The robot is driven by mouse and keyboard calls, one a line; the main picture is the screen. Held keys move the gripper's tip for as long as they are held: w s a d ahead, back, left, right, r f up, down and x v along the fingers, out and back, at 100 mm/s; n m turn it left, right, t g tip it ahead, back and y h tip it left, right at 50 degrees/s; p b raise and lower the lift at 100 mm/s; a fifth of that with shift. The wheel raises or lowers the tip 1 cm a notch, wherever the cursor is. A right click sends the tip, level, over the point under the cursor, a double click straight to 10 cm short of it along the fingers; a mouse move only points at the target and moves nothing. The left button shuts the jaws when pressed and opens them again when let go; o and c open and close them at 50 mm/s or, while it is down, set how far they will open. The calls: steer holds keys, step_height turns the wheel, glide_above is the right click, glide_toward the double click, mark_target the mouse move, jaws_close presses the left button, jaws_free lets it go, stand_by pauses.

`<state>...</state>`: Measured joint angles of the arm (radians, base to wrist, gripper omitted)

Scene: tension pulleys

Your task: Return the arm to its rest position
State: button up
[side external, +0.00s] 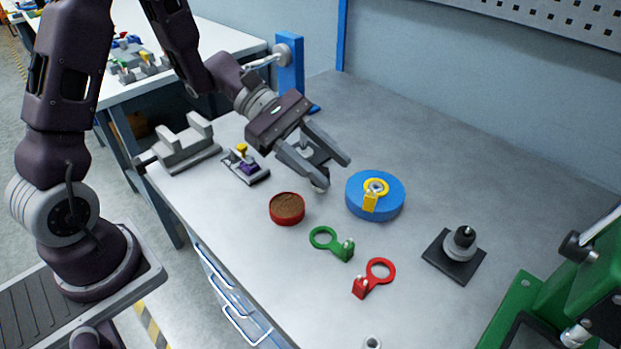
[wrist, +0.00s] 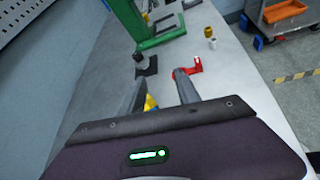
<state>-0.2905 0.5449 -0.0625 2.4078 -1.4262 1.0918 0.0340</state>
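My gripper (side external: 335,172) is raised above the grey table, left of the blue round base (side external: 375,207) in the side view. Its two fingers are spread apart and nothing shows between them in the side view. In the wrist view the fingers of my gripper (wrist: 157,78) are also apart, with a piece of yellow (wrist: 150,103) seen beyond and below them. A yellow ring part (side external: 371,194) lies on the blue base. A green ring part (side external: 331,243) and a red ring part (side external: 375,277) lie on the table in front; the red part (wrist: 190,67) also shows in the wrist view.
A red-rimmed brown dish (side external: 287,208), a black-based post (side external: 455,255) and a small purple-and-yellow fixture (side external: 245,165) stand on the table (side external: 440,150). A grey bracket (side external: 187,145) is at the left edge. A green machine (side external: 540,310) stands at the right.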

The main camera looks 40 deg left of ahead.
steer(key=s+r+m+g+y, duration=0.1)
steer(key=s+r+m+y, duration=0.25)
steer(key=s+m, duration=0.35)
steer(key=s+r+m+g+y, duration=0.1)
steer(key=s+r+m+y, duration=0.3)
steer(key=s, duration=0.4)
steer(key=s+a+r+m+t+y, duration=0.2)
steer(key=s+a+m+t+y, duration=0.3)
steer(key=a, duration=0.4)
steer(key=shift+a+m, duration=0.15)
steer(key=shift+m, duration=0.55)
